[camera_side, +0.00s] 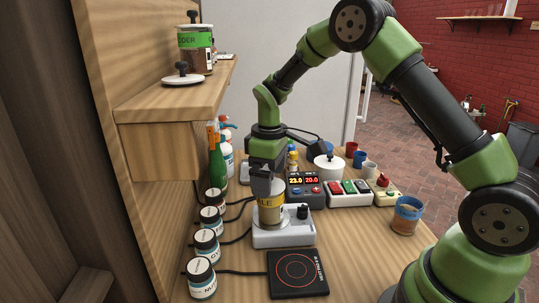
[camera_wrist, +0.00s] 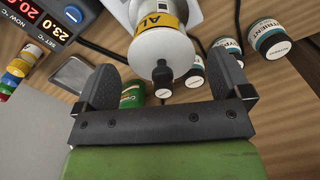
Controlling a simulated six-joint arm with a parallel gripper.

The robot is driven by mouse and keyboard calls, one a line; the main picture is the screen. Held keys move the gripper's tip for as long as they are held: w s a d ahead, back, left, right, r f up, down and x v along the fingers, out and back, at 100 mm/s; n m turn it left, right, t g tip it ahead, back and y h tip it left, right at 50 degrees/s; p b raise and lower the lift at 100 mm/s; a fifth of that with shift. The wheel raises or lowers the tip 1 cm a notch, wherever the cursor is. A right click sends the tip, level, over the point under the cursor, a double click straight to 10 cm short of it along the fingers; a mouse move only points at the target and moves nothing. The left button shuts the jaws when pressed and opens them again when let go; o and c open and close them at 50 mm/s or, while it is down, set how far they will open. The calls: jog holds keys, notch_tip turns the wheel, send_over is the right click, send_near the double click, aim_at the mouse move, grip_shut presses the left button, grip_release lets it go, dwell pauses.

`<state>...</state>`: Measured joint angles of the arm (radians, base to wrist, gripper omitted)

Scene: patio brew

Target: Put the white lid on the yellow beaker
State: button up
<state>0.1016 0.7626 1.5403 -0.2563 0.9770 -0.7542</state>
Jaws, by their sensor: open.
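The yellow beaker (camera_side: 270,213) has a yellow label and stands upright on a white stirrer base. It also shows in the wrist view (camera_wrist: 150,17). A white lid (camera_wrist: 168,50) with a black knob appears to sit on the beaker's top in the wrist view. My gripper (camera_side: 265,190) points down just above the beaker and hides its top in the side view. In the wrist view my gripper (camera_wrist: 163,82) is open, its fingers wide apart on either side of the knob, not visibly touching it. Another white lid (camera_side: 183,80) with a dark knob lies on the shelf.
The stirrer base (camera_side: 285,236) stands behind a black hot plate (camera_side: 298,273). Several black-capped jars (camera_side: 201,277) and a green bottle (camera_side: 217,165) line the left. The front right bench is clear.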

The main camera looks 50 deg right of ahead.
jog(key=s+a+r+m+t, duration=0.1)
jog(key=s+r, duration=0.1)
jog(key=r, duration=0.6)
jog(key=s+a+r+m+t, duration=0.1)
jog(key=s+r, duration=0.2)
jog(key=r, duration=0.6)
jog(key=s+a+m+t+y, duration=0.1)
jog(key=s+a+m+t, duration=0.1)
jog(key=s, duration=0.6)
jog(key=s+a+m+t+y, duration=0.1)
jog(key=s+a+m+t, duration=0.1)
jog(key=s, duration=0.6)
jog(key=shift+s+a+r+m+t, duration=0.2)
jog(key=shift+s+m+t, duration=0.3)
jog(key=shift+m, duration=0.7)
jog(key=shift+w, duration=0.1)
